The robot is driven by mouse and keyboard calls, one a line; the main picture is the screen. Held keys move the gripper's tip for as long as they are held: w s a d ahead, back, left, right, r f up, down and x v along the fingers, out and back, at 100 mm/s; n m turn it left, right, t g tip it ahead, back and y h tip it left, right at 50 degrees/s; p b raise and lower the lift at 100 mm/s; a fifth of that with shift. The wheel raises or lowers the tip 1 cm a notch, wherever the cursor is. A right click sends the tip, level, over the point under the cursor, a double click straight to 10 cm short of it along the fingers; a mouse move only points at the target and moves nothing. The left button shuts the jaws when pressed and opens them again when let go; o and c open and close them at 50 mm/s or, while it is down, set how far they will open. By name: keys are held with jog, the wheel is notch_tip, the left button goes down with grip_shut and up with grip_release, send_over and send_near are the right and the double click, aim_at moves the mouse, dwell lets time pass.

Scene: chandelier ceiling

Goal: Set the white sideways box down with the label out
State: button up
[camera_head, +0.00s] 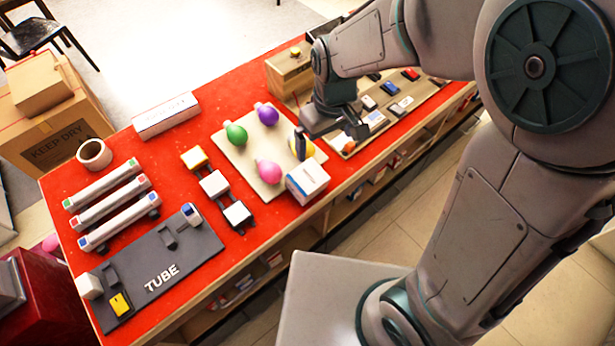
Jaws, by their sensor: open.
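A small white box (308,183) with a blue and orange printed label sits near the front edge of the red table, by the right front corner of a beige board. One printed side shows; its far sides are hidden. A longer white box (166,115) with faint lettering lies near the back edge. I cannot tell from the picture which one the task means. My gripper (328,138) is open, with nothing seen between its fingers. It is above the table, behind and to the right of the small white box, and appears apart from it.
The beige board (239,150) carries green, purple, pink and yellow bulbs. Another board (417,98) with small coloured blocks lies right of my gripper. A wooden box (289,72) stands behind. Linked cubes (214,184), tubes (112,205) and a grey TUBE board (160,268) fill the left.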

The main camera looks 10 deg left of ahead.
aim_at(307, 175)
jog(key=shift+n+h, duration=0.3)
jog(key=shift+n, duration=0.5)
jog(key=a+f, duration=0.1)
jog(key=f, duration=0.4)
jog(key=a+f+p, duration=0.1)
jog(key=f, duration=0.5)
jog(key=a+f, duration=0.2)
jog(key=f, duration=0.4)
jog(key=shift+s+f, duration=0.15)
jog(key=shift+s, duration=0.05)
jog(key=c, duration=1.1)
jog(key=shift+c, duration=0.2)
